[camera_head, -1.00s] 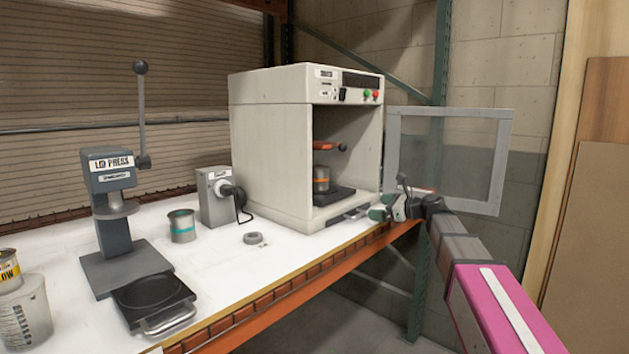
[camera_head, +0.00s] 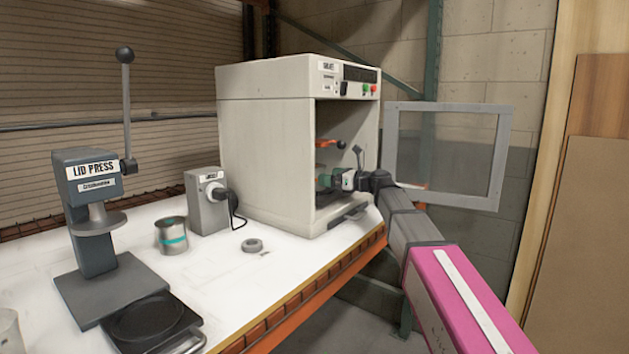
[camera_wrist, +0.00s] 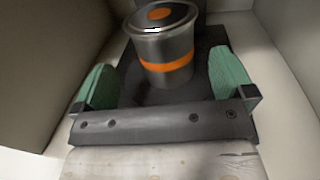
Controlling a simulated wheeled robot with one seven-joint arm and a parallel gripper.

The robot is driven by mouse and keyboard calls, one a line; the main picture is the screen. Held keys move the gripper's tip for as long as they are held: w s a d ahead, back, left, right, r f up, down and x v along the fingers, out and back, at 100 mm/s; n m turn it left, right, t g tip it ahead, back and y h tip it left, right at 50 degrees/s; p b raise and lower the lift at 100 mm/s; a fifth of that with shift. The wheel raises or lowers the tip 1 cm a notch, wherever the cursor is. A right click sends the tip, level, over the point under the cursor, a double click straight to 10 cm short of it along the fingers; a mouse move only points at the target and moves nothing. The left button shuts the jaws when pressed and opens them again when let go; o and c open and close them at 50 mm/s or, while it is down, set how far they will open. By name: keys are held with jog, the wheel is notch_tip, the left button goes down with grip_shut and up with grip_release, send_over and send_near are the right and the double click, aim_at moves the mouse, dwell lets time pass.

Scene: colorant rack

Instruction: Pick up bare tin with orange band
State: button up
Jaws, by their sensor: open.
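The bare tin with the orange band (camera_wrist: 165,50) stands upright on a dark plate inside the white cabinet, with an orange spot on its lid. In the wrist view my gripper (camera_wrist: 163,82) is open, its green fingertips spread to the left and right, with the tin ahead and between their lines. I see no finger touching the tin. In the head view my gripper (camera_head: 330,180) reaches into the cabinet (camera_head: 265,150) from the right and hides most of the tin.
The cabinet's glazed door (camera_head: 447,150) stands open to the right, beside my arm. An orange clamp handle (camera_head: 330,144) sits above the tin. A teal-banded tin (camera_head: 171,236), a grey ring (camera_head: 252,246), a plug box (camera_head: 205,205) and a lid press (camera_head: 92,215) stand on the white bench.

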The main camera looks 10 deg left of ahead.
jog(key=shift+w+x, duration=0.2)
jog(key=shift+x, duration=2.9)
jog(key=shift+f, duration=0.15)
jog(key=shift+c, duration=0.3)
jog(key=c, duration=1)
